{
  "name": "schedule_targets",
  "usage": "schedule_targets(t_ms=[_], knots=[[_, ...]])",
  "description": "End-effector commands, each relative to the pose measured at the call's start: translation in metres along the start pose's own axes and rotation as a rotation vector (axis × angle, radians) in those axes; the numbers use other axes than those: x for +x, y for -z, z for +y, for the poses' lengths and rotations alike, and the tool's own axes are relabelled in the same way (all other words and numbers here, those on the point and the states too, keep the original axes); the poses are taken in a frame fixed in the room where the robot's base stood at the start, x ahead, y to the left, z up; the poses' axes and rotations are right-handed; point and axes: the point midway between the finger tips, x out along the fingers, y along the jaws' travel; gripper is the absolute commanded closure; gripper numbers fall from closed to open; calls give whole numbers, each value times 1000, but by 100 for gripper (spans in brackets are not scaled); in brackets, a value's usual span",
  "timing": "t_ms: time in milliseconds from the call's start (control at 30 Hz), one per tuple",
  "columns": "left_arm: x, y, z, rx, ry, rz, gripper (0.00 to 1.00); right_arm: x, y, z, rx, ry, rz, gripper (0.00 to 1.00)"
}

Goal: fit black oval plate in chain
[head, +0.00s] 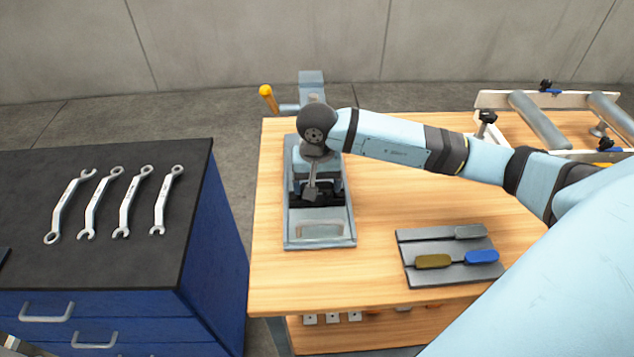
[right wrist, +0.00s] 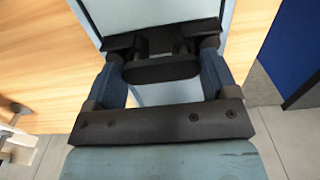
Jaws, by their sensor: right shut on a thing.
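The black oval plate (right wrist: 160,70) lies between the two fingers of my right gripper (right wrist: 164,60) in the right wrist view, and the gripper is shut on it. In the head view my right gripper (head: 311,190) points down into the grey metal fixture (head: 320,241) on the wooden bench. Dark parts show under the gripper there, but the wrist and fingers hide most of the plate and the chain. I cannot tell whether the plate is seated or touching the chain. My left gripper cannot be made out.
A grey rack (head: 425,274) at the bench's front right holds olive (head: 433,261), blue (head: 481,257) and grey (head: 470,232) plates. A roller conveyor (head: 539,121) stands at the back right. Several wrenches (head: 128,203) lie on the blue cabinet. Bare bench lies right of the fixture.

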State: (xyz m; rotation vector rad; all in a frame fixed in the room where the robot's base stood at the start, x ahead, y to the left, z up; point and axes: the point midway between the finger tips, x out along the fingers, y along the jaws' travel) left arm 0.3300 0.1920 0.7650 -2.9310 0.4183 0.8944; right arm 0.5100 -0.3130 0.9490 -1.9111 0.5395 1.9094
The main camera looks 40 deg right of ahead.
Motion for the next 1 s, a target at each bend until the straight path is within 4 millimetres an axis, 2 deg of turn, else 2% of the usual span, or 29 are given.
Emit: schedule_targets(t_ms=[1000], knots=[[5, -7, 0, 0, 0, 0, 57, 7, 0, 0, 0, -1, 0, 45]])
